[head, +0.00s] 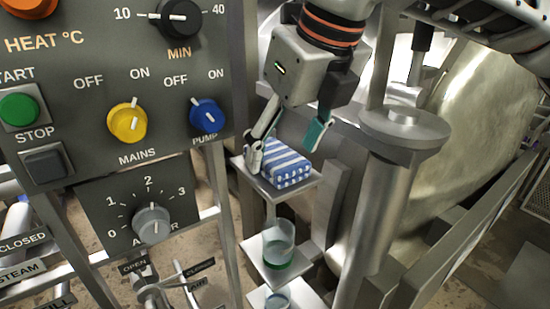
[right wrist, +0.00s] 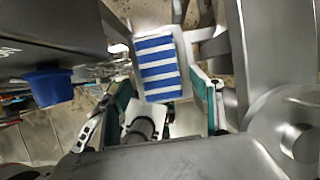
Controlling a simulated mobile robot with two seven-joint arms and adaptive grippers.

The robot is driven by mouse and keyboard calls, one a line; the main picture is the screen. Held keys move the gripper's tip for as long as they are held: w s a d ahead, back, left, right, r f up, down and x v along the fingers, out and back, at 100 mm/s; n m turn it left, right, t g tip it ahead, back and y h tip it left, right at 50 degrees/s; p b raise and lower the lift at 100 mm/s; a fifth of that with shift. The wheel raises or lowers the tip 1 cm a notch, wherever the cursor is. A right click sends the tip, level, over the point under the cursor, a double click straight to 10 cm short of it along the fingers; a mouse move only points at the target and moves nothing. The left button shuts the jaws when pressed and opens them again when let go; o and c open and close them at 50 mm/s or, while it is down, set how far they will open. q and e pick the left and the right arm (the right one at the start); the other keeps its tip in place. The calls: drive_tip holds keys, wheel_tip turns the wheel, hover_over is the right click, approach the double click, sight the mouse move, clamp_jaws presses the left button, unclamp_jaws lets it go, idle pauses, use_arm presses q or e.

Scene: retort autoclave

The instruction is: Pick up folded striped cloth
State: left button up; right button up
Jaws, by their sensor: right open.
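The folded cloth (head: 285,164), blue and white striped, lies on a small metal shelf (head: 302,194) right of the control panel. My right gripper (head: 287,146) is above and around the near part of the shelf, pointing down, with its fingers apart and nothing between them. One finger shows at the cloth's left side, the other above its right back; I cannot tell whether either touches. In the right wrist view, the cloth (right wrist: 157,68) lies ahead of and between the two open fingers (right wrist: 163,108). My left gripper is not in view.
The control panel (head: 100,95) with knobs stands close on the left; its blue pump knob (head: 207,116) is near the gripper. A glass beaker (head: 278,243) stands on a lower shelf. A metal post (head: 377,210) and the large vessel (head: 455,100) are to the right.

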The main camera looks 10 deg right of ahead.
sight(283, 158)
drive_tip(key=shift+x, duration=0.95)
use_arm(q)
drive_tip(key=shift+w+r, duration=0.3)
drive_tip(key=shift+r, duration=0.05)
use_arm(e)
drive_tip(key=c, duration=1.1)
drive_tip(key=shift+c, duration=0.2)
drive_tip(key=shift+r, duration=0.4)
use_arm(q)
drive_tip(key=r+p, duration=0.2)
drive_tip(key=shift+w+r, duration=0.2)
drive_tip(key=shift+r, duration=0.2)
use_arm(e)
wheel_tip(283, 158, up, 19)
